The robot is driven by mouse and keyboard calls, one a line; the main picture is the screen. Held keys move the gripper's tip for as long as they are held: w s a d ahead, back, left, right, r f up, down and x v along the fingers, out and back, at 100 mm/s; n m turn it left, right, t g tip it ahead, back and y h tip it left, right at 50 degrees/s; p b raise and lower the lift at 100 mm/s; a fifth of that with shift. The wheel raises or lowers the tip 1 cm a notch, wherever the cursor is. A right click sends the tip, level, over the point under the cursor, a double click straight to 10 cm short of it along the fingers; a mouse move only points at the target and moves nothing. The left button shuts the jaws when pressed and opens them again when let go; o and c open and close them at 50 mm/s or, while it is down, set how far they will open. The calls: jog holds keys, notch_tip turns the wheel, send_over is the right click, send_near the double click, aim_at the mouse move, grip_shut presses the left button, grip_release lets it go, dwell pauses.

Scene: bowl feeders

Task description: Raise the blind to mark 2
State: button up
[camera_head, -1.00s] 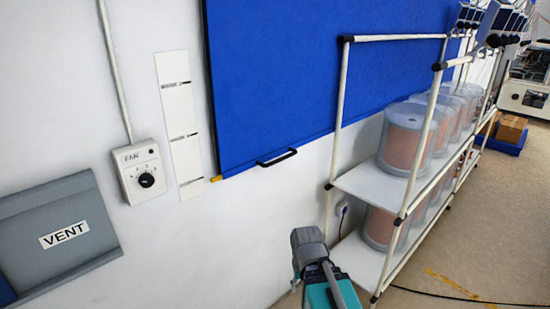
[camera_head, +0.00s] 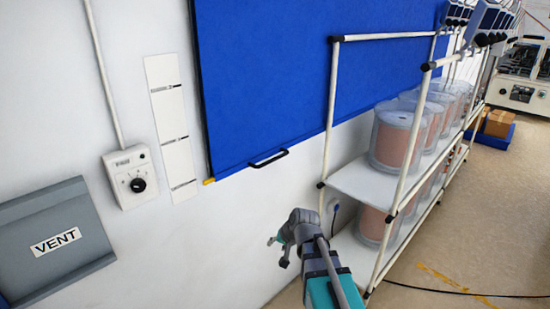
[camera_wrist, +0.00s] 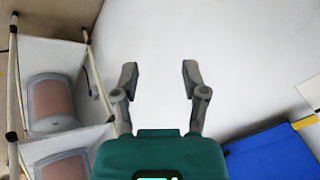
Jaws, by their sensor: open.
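The blue blind (camera_head: 270,80) hangs on the white wall, with a black handle (camera_head: 268,159) on its bottom edge. A yellow pointer (camera_head: 209,181) sticks out at its lower left corner. It is about level with the lowest mark on the white scale strip (camera_head: 172,120). The strip bears dark marks whose numbers are too small to read. My gripper (camera_head: 277,252) is open and empty, below the handle and apart from it. In the wrist view my gripper (camera_wrist: 158,76) faces bare wall; the blind (camera_wrist: 275,155) and pointer (camera_wrist: 303,122) show at lower right. The handle is not visible there.
A white-framed rack (camera_head: 370,185) with clear drums of copper-coloured material stands close to the right of my arm. A fan dial box (camera_head: 131,176) and a grey VENT flap (camera_head: 55,235) are on the wall at left. The wall below the blind is clear.

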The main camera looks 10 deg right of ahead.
jog(key=w+r+m+t+y+p, duration=0.2)
jog(key=w+r+m+t, duration=0.25)
jog(key=w+r, duration=0.5)
jog(key=m+t+h+p, duration=0.1)
jog(key=m+t+h, duration=0.1)
jog(key=m+t, duration=0.45)
send_near(275, 159)
jog(key=s, duration=0.3)
jog(key=shift+d+r+m+g, duration=0.2)
jog(key=shift+r+m+g, duration=0.1)
jog(key=shift+r, duration=0.05)
jog(key=shift+w, duration=0.15)
jog(key=b+x, duration=0.2)
jog(key=x, duration=1.1)
jog(key=shift+w, duration=0.3)
jog(key=shift+c, duration=0.3)
grip_shut()
jog(key=shift+d, duration=0.15)
jog(key=shift+r, duration=0.15)
